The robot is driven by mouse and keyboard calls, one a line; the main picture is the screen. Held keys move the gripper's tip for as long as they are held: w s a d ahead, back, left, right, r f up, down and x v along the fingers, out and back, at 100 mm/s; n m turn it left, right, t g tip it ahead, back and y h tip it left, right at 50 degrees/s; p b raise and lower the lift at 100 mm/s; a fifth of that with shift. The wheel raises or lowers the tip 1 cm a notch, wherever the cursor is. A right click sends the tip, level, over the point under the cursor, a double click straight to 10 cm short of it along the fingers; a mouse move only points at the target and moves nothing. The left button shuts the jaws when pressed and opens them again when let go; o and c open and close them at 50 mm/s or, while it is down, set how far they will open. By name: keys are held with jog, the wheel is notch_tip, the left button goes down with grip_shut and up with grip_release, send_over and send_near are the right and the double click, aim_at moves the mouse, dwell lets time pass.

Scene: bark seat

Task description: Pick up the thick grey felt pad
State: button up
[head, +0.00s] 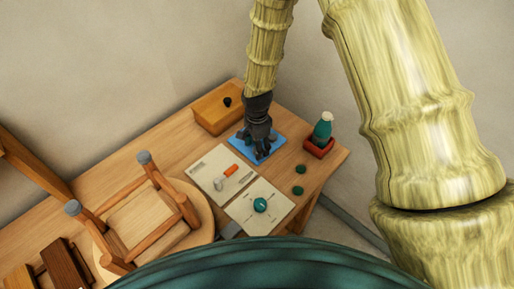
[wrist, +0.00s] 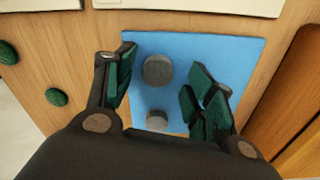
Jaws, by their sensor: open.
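Two round grey pads lie on a blue mat (wrist: 215,48) in the wrist view. One grey pad (wrist: 158,70) is near the middle of the mat and looks larger; the other grey pad (wrist: 157,118) is closer to my gripper's palm and partly cut off by it. I cannot tell for sure which is thicker. My gripper (wrist: 163,72) is open, with green-padded fingers on either side of the larger pad and apart from it. In the head view my gripper (head: 262,150) is over the blue mat (head: 275,140) and hides the pads.
An upturned stool (head: 130,205) with grey-capped legs stands left. Two pale cards (head: 205,165) (head: 278,203) lie in front of the mat. A wooden box (head: 215,115) is behind; a red tray (head: 318,151) with a teal bottle (head: 323,127) and two green discs (head: 299,169) are right.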

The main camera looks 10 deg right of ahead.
jog(key=shift+f, duration=0.15)
jog(key=shift+s, duration=0.3)
jog(key=shift+w, duration=0.2)
jog(key=c, duration=0.4)
jog(key=shift+s, duration=0.15)
jog(key=c, duration=0.4)
jog(key=shift+o, duration=0.2)
